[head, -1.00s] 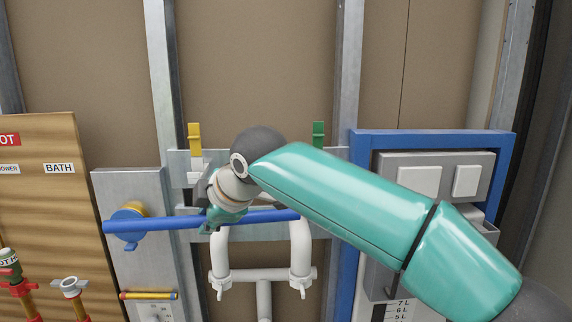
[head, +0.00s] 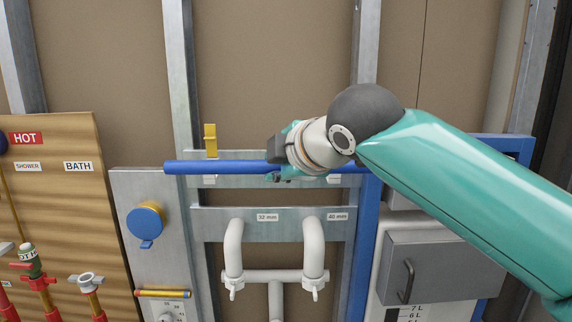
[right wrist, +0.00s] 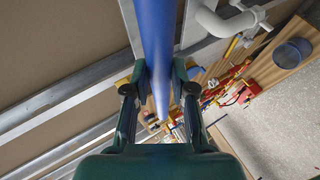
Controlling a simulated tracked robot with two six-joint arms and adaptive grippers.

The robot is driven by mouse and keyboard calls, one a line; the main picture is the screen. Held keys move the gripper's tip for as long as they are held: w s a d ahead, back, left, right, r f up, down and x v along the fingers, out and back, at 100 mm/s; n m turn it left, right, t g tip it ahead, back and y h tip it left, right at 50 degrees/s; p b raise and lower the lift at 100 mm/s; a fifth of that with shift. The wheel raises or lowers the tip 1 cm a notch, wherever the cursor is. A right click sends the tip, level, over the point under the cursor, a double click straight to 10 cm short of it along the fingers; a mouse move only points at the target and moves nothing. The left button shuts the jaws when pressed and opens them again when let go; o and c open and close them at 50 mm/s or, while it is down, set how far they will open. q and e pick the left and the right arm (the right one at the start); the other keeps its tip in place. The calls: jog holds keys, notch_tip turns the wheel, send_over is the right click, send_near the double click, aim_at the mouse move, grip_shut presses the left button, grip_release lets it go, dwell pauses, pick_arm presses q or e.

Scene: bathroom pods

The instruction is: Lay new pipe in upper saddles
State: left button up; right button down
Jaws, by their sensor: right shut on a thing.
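My right gripper (head: 285,165) is shut on the long blue pipe (head: 215,167) near its middle and holds it about level across the upper rail (head: 242,154). In the right wrist view the pipe (right wrist: 157,35) runs between the two fingers (right wrist: 160,78). A yellow upright clip (head: 210,138) stands above the pipe's left part, with a pale saddle (head: 209,180) partly showing below the pipe. The right upper saddle and its green clip are hidden behind my gripper and wrist. I cannot tell whether the pipe touches the saddles. My left gripper is out of view.
A lower rail (head: 290,228) carries 32 mm and 40 mm labels, with white bent pipes (head: 313,245) below. A grey panel (head: 125,190) with a blue round knob (head: 146,221) stands left. A blue frame (head: 367,235) and a grey box (head: 430,263) stand right.

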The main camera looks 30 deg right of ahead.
aim_at(278, 166)
jog(key=shift+w+d+p, duration=0.35)
jog(key=shift+w, duration=0.15)
jog(key=shift+w+d+f+p, duration=0.15)
jog(key=shift+w+d+f, duration=0.35)
jog(key=shift+w, duration=0.35)
jog(key=shift+w+d+f+p, duration=0.2)
jog(key=shift+w+d+f, duration=0.25)
jog(key=shift+w, duration=0.4)
jog(key=shift+w+d+f+p, duration=0.15)
jog(key=shift+w+d+f, duration=0.2)
jog(key=shift+w+d, duration=0.35)
jog(key=shift+w+a, duration=0.15)
jog(key=c, duration=0.9)
grip_release()
